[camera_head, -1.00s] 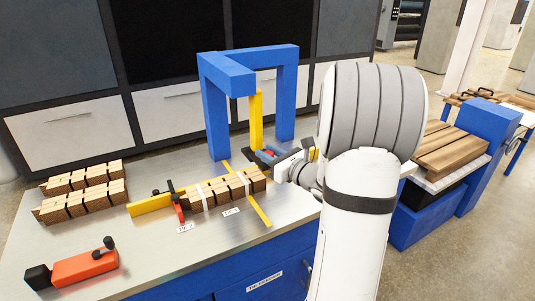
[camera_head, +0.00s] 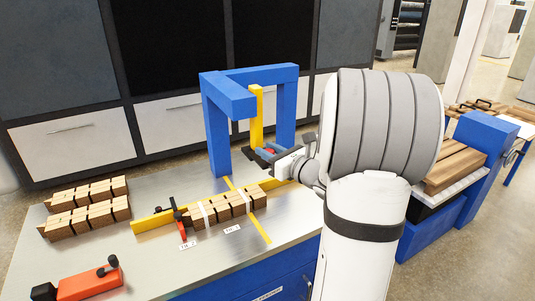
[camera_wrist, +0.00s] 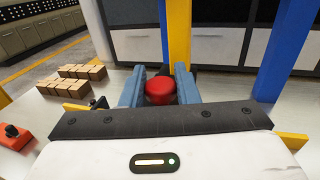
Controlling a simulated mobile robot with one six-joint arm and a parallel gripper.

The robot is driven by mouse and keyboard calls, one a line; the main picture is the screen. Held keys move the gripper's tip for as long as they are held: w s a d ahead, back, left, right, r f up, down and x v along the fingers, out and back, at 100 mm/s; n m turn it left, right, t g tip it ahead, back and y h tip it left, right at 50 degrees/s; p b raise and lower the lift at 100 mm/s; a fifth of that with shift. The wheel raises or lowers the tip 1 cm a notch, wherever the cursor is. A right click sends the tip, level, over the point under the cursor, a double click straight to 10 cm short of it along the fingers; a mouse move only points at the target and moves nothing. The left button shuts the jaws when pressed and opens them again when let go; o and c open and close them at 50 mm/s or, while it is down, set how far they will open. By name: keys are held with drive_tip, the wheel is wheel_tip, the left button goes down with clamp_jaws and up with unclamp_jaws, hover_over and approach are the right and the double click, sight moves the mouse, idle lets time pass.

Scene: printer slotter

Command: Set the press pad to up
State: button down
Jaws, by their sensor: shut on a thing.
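The press stands at the back of the bench as a blue frame (camera_head: 216,140) with a yellow upright bar (camera_head: 256,118) inside it. A dark pad (camera_head: 262,158) shows at the bar's lower end, partly hidden by my gripper (camera_head: 270,150). In the wrist view, my gripper (camera_wrist: 160,88) has its two blue fingers on either side of a red knob (camera_wrist: 160,90) in front of the yellow bar (camera_wrist: 179,35). It is shut on this knob. The knob's mounting is hidden.
Wooden blocks (camera_head: 225,207) lie along a yellow fence (camera_head: 152,222), beside a red-handled clamp (camera_head: 179,216). More blocks (camera_head: 90,208) sit at left, with a red tool (camera_head: 88,284) in front. My arm covers the bench's right side.

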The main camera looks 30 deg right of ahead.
drive_tip(key=shift+r, duration=0.35)
drive_tip(key=c, duration=1.4)
unclamp_jaws()
drive_tip(key=shift+c, duration=0.2)
drive_tip(key=o, duration=0.3)
drive_tip(key=shift+f, duration=0.1)
drive_tip(key=shift+s, duration=0.1)
drive_tip(key=shift+b+v, duration=0.3)
drive_tip(key=shift+v, duration=3.5)
